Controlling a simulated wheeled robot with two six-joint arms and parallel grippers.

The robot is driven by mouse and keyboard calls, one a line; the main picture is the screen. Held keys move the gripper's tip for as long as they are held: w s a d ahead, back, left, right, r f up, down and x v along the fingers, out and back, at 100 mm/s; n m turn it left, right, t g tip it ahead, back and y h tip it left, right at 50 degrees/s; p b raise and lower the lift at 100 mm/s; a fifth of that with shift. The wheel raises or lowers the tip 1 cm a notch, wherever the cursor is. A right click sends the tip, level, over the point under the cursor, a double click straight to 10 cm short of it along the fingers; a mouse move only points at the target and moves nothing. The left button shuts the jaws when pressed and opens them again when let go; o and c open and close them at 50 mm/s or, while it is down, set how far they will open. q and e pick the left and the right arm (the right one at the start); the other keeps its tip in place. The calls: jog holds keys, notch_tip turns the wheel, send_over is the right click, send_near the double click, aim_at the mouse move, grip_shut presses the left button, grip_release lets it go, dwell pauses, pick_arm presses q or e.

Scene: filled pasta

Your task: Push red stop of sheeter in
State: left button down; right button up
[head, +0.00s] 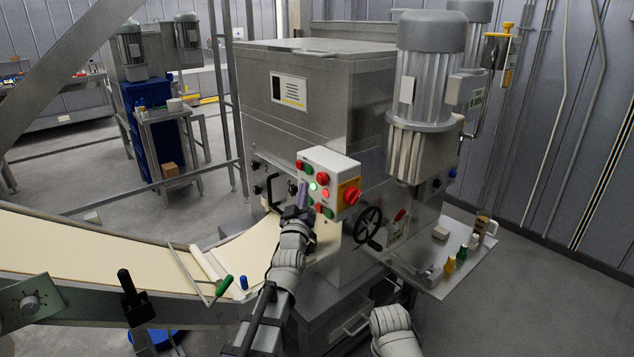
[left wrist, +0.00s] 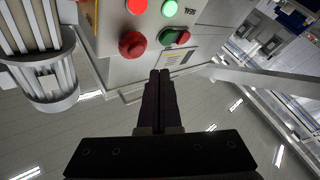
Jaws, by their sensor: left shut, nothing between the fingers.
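The sheeter's white control box (head: 340,164) is mounted on the steel machine. Its red mushroom stop (head: 322,178) is at the upper right of the box front. It also shows in the left wrist view (left wrist: 132,44), left of and above my fingertips. A lit green lamp (left wrist: 169,8) and a lit red lamp (left wrist: 137,6) sit beside it, with a green-and-red double button (left wrist: 175,37). My left gripper (head: 303,186) is shut and empty in front of the box's left side; it also shows in the left wrist view (left wrist: 160,73). I cannot tell whether it touches. My right gripper is not visible.
A red rotary switch on a yellow plate (head: 351,196) is on the box's right side. A black handwheel (head: 368,225) is below right. The conveyor belt (head: 90,238) with dough lies at the left. A side shelf (head: 470,258) holds small bottles.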

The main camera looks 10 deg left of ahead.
pick_arm(q)
jog(key=s+a, duration=0.2)
jog(key=shift+s, duration=0.4)
jog(key=s+d+f+m+g+h+p, duration=0.1)
jog(key=s+d+f+m+g+h, duration=0.15)
jog(key=d+f+g, duration=0.5)
jog(key=s+d+f+m+g+h, duration=0.1)
jog(key=s+d+f+m+g, duration=0.3)
jog(key=f, duration=0.6)
jog(key=s+d+f+m+g+y, duration=0.1)
jog(key=s+f+g, duration=0.3)
jog(key=s, duration=0.8)
jog(key=s+d+f+m+g+y, duration=0.2)
jog(key=s+d+f+m+g, duration=0.1)
jog(key=s, duration=0.9)
notch_tip(320, 180, down, 2)
jog(key=d+g, duration=0.1)
jog(key=g, duration=0.2)
jog(key=shift+p, duration=0.4)
